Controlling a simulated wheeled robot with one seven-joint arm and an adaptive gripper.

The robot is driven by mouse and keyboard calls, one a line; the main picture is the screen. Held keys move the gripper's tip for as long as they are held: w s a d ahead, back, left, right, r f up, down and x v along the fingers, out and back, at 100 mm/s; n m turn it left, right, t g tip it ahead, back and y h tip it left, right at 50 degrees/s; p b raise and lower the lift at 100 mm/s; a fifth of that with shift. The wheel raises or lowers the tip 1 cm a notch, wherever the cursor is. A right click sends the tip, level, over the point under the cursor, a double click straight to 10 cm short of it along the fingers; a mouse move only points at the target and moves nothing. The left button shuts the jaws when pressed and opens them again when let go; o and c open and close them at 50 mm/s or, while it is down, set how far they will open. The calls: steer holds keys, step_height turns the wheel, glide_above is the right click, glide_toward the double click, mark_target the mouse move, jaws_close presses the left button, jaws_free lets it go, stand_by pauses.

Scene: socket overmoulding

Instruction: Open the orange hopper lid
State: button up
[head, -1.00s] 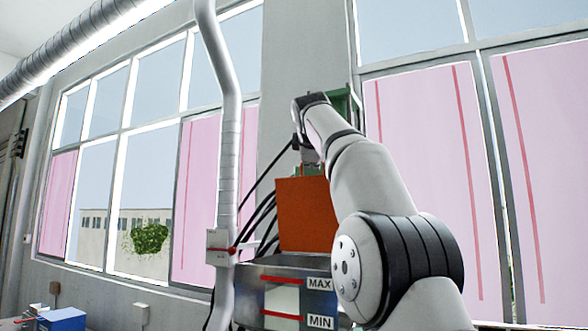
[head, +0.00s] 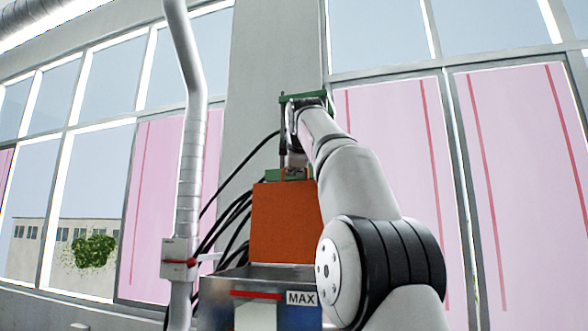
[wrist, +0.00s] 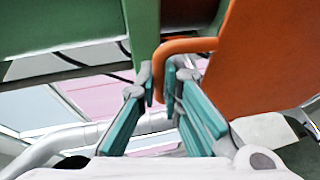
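The orange hopper lid (head: 283,225) stands raised as a steep panel above the metal hopper (head: 270,272) in the head view. In the wrist view the lid (wrist: 262,65) fills the upper right, and its bent orange handle (wrist: 190,45) runs down between my fingertips. My gripper (wrist: 160,85) has teal finger pads close on both sides of the handle and appears shut on it. In the head view my gripper is small, at the lid's top edge, and its fingers cannot be made out.
A green frame (head: 303,98) is behind my wrist, and a green beam (wrist: 85,25) crosses the wrist view. A white vertical pipe (head: 190,160) and black cables (head: 228,215) are left of the hopper. Windows with pink panels are behind.

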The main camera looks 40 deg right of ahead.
steer(key=o, duration=0.5)
steer(key=shift+w+a, duration=0.2)
steer(key=shift+a, duration=0.05)
steer(key=shift+c, duration=0.2)
steer(key=shift+s+d, duration=0.1)
steer(key=v, duration=1.2)
steer(key=shift+f, duration=0.2)
